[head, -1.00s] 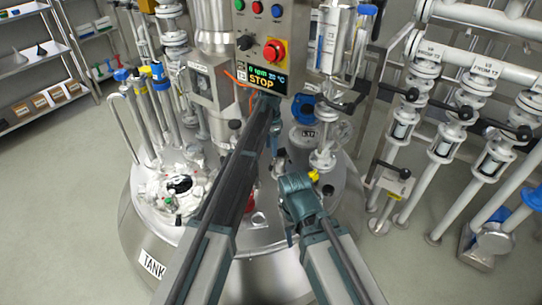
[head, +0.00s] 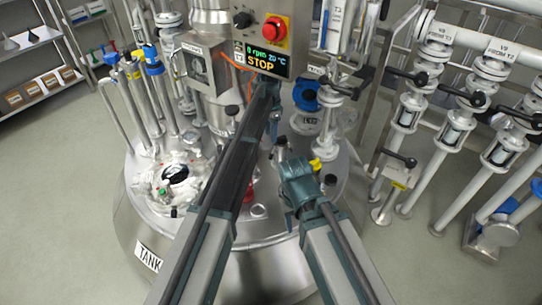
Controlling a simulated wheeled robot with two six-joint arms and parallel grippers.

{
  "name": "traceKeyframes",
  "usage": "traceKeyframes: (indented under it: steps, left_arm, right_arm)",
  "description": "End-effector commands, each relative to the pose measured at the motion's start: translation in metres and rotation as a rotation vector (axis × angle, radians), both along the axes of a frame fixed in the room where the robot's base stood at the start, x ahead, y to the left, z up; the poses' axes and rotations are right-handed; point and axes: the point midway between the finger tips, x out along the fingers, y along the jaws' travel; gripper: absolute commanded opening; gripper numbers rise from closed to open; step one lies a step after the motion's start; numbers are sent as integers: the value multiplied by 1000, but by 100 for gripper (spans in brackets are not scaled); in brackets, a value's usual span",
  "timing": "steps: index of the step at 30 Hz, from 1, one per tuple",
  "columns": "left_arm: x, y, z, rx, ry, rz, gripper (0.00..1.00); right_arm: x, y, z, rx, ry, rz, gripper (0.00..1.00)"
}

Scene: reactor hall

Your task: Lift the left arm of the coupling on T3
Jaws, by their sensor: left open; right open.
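A vertical pipe with a T3 label (head: 335,16) stands at the upper middle in the head view, right of the control box. My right gripper (head: 287,165) is open, lower and slightly right, over the tank lid near a yellow part (head: 316,164). I see nothing held in either gripper.
The control box with its STOP display (head: 263,60) and red button (head: 274,29) hangs close above my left gripper. A blue-topped fitting (head: 306,95) stands beside it. Valved pipes (head: 458,128) fill the right side. The tank (head: 125,205) lies below; floor (head: 65,180) is clear at left.

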Motion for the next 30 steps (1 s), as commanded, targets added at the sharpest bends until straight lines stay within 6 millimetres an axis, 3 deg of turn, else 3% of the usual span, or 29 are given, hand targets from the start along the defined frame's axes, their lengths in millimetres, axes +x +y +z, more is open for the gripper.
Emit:
traceKeyframes:
  steps: [1,18,23,30]
  left_arm:
    - [0,0,-14,0,0,0,55]
    - [0,0,-94,0,0,0,55]
    - [0,0,-104,0,0,0,55]
    - [0,0,-105,0,0,0,55]
  right_arm:
    - [0,0,-15,-1,0,0,50]
    - [1,-2,-93,-11,-4,6,50]
    - [1,-2,-104,-9,-4,9,50]
    - [1,-2,-104,-8,-4,10,50]
